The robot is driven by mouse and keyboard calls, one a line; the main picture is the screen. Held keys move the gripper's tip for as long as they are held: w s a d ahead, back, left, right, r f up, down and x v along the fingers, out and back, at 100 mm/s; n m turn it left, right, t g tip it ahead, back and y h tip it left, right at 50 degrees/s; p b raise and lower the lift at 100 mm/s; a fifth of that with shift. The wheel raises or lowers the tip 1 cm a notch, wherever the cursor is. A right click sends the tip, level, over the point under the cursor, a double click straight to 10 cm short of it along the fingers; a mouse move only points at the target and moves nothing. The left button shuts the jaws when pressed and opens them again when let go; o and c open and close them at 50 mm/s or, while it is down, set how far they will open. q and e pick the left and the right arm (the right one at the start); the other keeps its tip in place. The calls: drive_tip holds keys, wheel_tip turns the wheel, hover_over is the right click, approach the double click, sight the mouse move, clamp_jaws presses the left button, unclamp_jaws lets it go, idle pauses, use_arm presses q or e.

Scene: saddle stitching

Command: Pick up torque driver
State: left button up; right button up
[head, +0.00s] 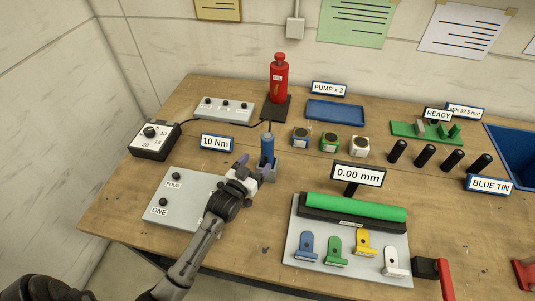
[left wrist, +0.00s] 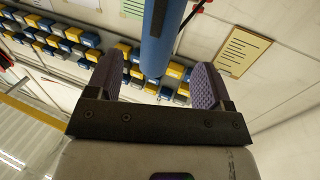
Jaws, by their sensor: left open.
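The torque driver, a blue upright cylinder (head: 267,148), stands in a small grey holder (head: 270,172) near the middle of the table. My left gripper (head: 253,166) is open at the driver, its purple-padded fingers apart. In the left wrist view the blue driver (left wrist: 162,35) lines up with the gap between the two fingers (left wrist: 156,82). I see clear space on both sides of it, and I cannot tell how deep it sits between them. My right gripper is not in view.
A grey plate (head: 180,188) with labelled knobs lies left of my arm. A "10 Nm" sign (head: 216,142) stands behind it. A red bottle (head: 279,80) is farther back. The green roller fixture (head: 353,206) is to the right, and small coloured boxes (head: 329,143) stand close by.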

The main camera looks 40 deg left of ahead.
sight(264, 154)
use_arm(q)
drive_tip(key=shift+w+a+f, duration=0.1)
drive_tip(key=shift+w+a, duration=0.1)
drive_tip(key=shift+w, duration=1.05)
drive_tip(key=shift+w+a, duration=0.2)
drive_tip(key=shift+w, duration=1.05)
drive_tip(key=shift+w+a+f, duration=0.1)
drive_tip(key=shift+w+a, duration=0.1)
drive_tip(key=shift+w, duration=1.05)
drive_tip(key=shift+r, duration=0.15)
drive_tip(key=c, duration=1.1)
